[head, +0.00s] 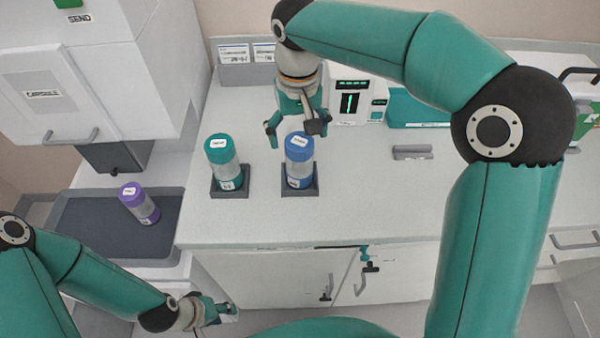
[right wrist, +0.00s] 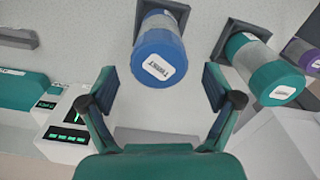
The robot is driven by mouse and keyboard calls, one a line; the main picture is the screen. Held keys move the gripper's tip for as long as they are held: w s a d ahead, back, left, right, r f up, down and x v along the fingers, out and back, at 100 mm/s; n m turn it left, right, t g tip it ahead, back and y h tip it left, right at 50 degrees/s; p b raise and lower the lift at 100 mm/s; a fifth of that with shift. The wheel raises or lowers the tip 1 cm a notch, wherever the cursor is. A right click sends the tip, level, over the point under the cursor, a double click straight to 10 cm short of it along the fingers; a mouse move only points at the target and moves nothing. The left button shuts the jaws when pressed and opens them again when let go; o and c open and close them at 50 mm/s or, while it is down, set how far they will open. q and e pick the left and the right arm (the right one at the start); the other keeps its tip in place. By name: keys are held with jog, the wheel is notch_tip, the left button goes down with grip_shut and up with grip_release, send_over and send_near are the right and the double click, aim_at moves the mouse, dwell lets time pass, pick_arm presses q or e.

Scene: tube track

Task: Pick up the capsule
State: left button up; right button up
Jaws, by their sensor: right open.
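A blue-capped capsule (head: 299,160) with a clear middle stands upright in a dark square holder (head: 314,185) on the counter. A teal-capped capsule (head: 224,162) stands upright in a like holder to its left. A purple-capped capsule (head: 139,202) rests on the grey tray at the left. My right gripper (head: 297,131) is open and empty, just behind and above the blue-capped capsule. In the right wrist view the blue-capped capsule (right wrist: 158,56) lies ahead, between the lines of the spread fingers. My left gripper (head: 228,311) is low in front of the cabinet; its jaws are too small to judge.
The grey tray (head: 85,235) lies under the white station marked SEND and CAPSULE (head: 70,90). A white device with green displays (head: 358,98) and a teal box (head: 420,108) stand at the back. A small grey block (head: 412,152) lies right of the holders. The front counter is clear.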

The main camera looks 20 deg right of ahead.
jog(key=shift+s+f+p, duration=0.2)
jog(key=shift+f+p, duration=0.25)
jog(key=shift+f, duration=2.85)
jog(key=shift+c, duration=0.3)
jog(key=c, duration=1.3)
jog(key=shift+r, duration=0.1)
jog(key=shift+c, duration=0.2)
jog(key=shift+r, duration=0.1)
jog(key=shift+r, duration=0.65)
notch_tip(320, 180, up, 18)
jog(key=p, duration=0.1)
jog(key=shift+r, duration=0.25)
